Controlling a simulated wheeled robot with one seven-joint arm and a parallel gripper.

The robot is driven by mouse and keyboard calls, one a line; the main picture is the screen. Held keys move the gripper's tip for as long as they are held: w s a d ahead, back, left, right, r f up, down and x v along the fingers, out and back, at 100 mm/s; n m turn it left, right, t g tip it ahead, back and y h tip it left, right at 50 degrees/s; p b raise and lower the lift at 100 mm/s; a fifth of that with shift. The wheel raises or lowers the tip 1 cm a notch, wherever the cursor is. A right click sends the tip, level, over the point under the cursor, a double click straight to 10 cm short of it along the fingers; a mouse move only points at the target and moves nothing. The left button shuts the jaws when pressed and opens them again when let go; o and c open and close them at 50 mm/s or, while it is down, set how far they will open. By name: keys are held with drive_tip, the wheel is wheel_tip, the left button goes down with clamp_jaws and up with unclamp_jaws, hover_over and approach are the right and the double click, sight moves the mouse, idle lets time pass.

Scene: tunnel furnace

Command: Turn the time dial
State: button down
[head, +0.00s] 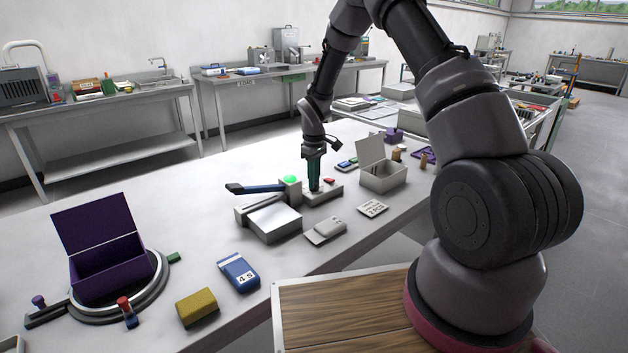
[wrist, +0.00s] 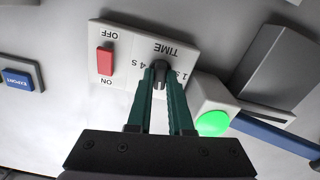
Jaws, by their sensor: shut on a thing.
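The time dial (wrist: 160,72) is a small dark knob on a light panel (wrist: 133,52) marked TIME, with "4 S" and "1 S" printed around it. In the wrist view the panel's lettering is upside down. My gripper (wrist: 159,78) is shut on the dial, its two green fingers on either side of it. In the head view my gripper (head: 314,178) points straight down at the panel (head: 322,195), and its fingers hide the dial. I cannot read which mark the dial points to.
A red ON/OFF switch (wrist: 105,60) sits on the same panel. A lit green button (wrist: 213,123) and a blue lever (head: 255,188) are close beside my fingers. An open grey box (head: 383,176) stands to the right. A blue EXPORT button (wrist: 18,79) is further off.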

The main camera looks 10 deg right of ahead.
drive_tip(key=shift+n, duration=1.7)
drive_tip(key=c, duration=0.8)
unclamp_jaws()
wheel_tip(320, 180, up, 11)
drive_tip(key=shift+f, duration=0.1)
